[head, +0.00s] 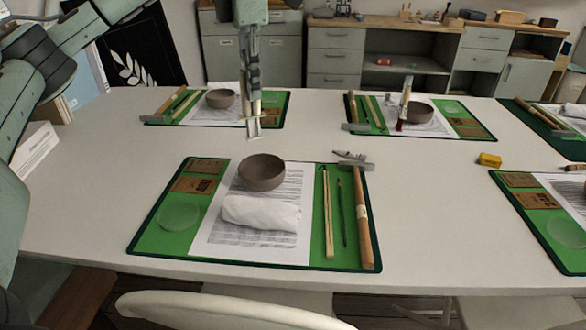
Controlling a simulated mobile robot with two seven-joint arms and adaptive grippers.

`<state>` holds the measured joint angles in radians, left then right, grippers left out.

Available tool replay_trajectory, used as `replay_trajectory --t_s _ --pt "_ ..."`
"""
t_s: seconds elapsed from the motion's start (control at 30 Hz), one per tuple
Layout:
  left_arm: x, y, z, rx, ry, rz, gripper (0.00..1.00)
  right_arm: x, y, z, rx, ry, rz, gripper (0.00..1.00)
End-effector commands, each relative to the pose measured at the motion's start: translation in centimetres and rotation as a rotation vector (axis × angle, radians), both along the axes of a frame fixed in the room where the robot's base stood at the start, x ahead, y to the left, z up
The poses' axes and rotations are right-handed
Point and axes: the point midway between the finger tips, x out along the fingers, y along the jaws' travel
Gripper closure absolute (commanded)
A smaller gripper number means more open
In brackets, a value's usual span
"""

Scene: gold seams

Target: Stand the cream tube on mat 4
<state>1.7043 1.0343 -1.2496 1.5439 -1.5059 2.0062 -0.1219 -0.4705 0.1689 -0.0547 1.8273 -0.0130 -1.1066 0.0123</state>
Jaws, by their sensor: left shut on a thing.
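My left gripper (253,118) hangs down from the top of the head view, over the back left mat's near edge. It is shut on a slim, pale thing that looks like the cream tube (253,129), held about upright; the fingers hide much of it. Whether its lower end touches the table cannot be told. Green mats lie at the back left (275,108), back middle (483,132), front (150,240), right (510,200) and far right (530,115). No numbers are readable, so which is mat 4 cannot be told. My right gripper is not in view.
The front mat holds a brown bowl (262,173), a white cloth bundle (261,213), a hammer (362,215) and thin sticks. A brush-like thing (405,92) stands at the back middle mat's bowl (419,112). A yellow block (489,160) lies on bare table.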

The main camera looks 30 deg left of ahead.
Motion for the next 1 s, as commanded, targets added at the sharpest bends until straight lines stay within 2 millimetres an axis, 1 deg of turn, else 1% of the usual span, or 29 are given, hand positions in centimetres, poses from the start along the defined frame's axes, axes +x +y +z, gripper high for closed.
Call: replay_trajectory --t_s 0.07,0.17,0.23,0.3,0.37,0.5,0.63,0.73,0.87,1.0 --pt "-0.5 -0.1 -0.3 0.004 0.002 -0.049 1.00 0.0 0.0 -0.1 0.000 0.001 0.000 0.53" --pt "0.0 -0.7 -1.1 0.004 0.005 -0.076 1.00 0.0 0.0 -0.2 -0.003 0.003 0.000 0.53" --pt "1.1 -1.5 -2.1 0.003 0.007 -0.079 1.00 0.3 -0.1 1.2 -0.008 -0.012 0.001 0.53" --pt "2.5 -2.4 -2.7 0.003 0.007 -0.078 1.00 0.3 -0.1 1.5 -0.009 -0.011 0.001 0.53" --pt "3.6 -3.2 -3.4 0.003 0.007 -0.076 1.00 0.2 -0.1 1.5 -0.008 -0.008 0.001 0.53" --pt "6.2 -4.9 -5.1 0.004 0.007 -0.075 1.00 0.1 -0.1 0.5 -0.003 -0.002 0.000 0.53" --pt "8.0 -6.0 -6.4 0.005 0.005 -0.073 1.00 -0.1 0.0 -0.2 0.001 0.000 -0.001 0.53" --pt "8.7 -6.4 -6.9 0.004 0.004 -0.071 1.00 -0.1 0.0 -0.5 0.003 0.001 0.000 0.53" --pt "8.9 -6.5 -7.6 0.005 0.003 -0.071 1.00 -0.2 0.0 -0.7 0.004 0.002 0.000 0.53" --pt "8.8 -6.4 -9.6 0.006 0.006 -0.070 1.00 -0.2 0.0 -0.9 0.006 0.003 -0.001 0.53"
